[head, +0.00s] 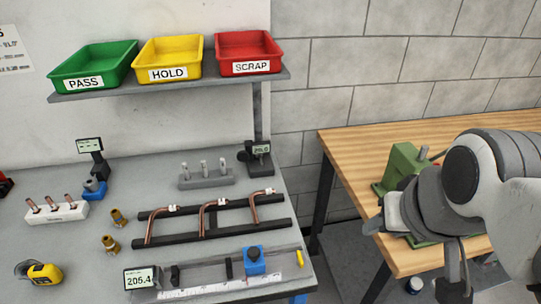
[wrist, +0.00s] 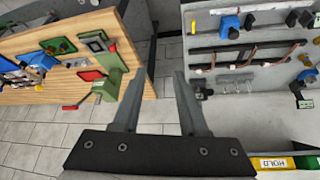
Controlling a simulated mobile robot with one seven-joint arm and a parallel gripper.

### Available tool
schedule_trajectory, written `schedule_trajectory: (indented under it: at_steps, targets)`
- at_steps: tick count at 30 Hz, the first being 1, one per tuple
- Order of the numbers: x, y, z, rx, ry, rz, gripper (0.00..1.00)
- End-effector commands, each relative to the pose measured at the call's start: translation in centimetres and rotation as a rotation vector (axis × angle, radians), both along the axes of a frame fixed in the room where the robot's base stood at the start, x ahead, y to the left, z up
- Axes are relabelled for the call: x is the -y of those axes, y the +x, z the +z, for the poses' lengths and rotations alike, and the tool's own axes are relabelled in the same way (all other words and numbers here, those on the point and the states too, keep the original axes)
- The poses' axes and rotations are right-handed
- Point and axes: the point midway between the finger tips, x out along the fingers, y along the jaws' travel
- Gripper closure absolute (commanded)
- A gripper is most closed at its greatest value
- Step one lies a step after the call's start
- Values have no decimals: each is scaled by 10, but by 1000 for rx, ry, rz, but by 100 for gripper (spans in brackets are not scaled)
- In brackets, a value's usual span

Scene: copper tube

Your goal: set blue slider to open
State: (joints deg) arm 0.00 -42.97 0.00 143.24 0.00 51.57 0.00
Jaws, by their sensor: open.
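The blue slider (head: 254,260) sits on the measuring rail (head: 210,290) at the front of the grey bench, toward the rail's right part. A yellow piece (head: 299,258) is at the rail's right end, and a display (head: 141,278) reading about 205.4 is at its left end. In the wrist view the blue slider (wrist: 230,24) is at the top right. My gripper (wrist: 158,76) is open and empty, with its fingers apart over the gap between the two benches. In the head view it is at the right, well away from the slider and partly hidden by my arm.
Copper tubes lie on a black rack (head: 215,220) behind the rail. A grey peg block (head: 205,180) and a small gauge (head: 258,155) stand farther back. Green, yellow and red bins are on a shelf (head: 170,85) above. A wooden bench (head: 360,145) with a green machine (head: 403,165) is right.

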Motion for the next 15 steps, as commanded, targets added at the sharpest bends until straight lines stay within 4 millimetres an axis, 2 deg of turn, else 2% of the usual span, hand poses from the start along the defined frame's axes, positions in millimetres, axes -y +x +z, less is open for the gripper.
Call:
schedule_trajectory:
  at_steps: [8, 13, 15]
  targets:
    - [0, 0, 0, 0, 0, 0, 57]
    - [-3, 3, 1, -10, -9, 19, 31]
    - [-8, 9, 2, -30, -26, 52, 31]
